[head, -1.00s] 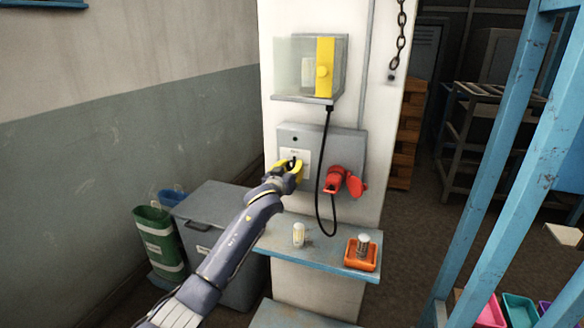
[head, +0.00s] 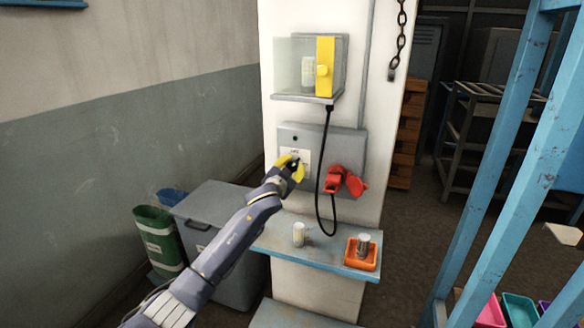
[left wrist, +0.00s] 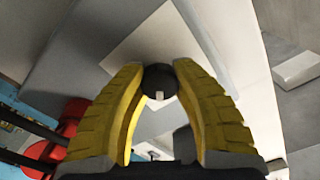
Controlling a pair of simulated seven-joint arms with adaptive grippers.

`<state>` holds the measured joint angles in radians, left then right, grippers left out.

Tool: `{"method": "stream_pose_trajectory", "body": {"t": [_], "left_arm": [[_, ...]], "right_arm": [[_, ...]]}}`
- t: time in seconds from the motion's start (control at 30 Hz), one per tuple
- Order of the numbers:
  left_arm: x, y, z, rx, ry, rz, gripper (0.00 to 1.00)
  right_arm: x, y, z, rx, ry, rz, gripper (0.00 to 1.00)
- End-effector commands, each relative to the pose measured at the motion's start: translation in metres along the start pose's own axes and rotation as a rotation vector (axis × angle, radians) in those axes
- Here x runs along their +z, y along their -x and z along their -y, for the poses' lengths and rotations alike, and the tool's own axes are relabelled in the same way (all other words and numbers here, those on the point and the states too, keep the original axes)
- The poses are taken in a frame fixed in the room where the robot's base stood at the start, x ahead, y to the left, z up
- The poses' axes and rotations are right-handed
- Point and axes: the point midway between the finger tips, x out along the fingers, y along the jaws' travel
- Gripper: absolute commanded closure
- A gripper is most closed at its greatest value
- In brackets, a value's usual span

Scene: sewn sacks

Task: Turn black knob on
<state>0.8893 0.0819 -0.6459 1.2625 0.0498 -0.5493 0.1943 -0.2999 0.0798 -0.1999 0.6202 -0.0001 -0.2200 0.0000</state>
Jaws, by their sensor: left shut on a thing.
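The black knob (left wrist: 160,81) sits on a pale plate on the front of a grey box (head: 345,140) fixed to the white pillar. In the left wrist view the knob is round and dark with a small white mark on it. My left gripper (head: 292,163) has yellow fingers and is at the plate. In the left wrist view its two fingertips (left wrist: 160,75) are on either side of the knob and shut on it. In the head view the fingers hide most of the knob. My right gripper is not in view.
A red socket with an open lid (head: 336,179) is right of the plate, beside a hanging black cable (head: 319,190). Above is a clear-fronted box with a yellow strip (head: 325,66). Below, a blue shelf (head: 315,250) bears a pale cylinder (head: 299,234) and an orange tray (head: 361,263).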

Motion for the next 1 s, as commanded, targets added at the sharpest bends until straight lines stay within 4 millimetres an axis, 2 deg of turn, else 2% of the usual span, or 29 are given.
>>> {"method": "stream_pose_trajectory", "body": {"t": [0.03, 0.6, 1.0], "left_arm": [[-0.0071, -0.0004, 0.0028, -0.003, -0.045, -0.012, 1.0], [-0.0076, -0.0004, 0.0004, -0.005, -0.568, -0.012, 1.0], [-0.0076, -0.0003, -0.0013, -0.005, -0.799, -0.013, 1.0]], "right_arm": [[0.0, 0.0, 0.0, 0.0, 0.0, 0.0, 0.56], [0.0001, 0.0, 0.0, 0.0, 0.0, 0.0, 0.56], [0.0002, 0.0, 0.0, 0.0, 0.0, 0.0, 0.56]]}}
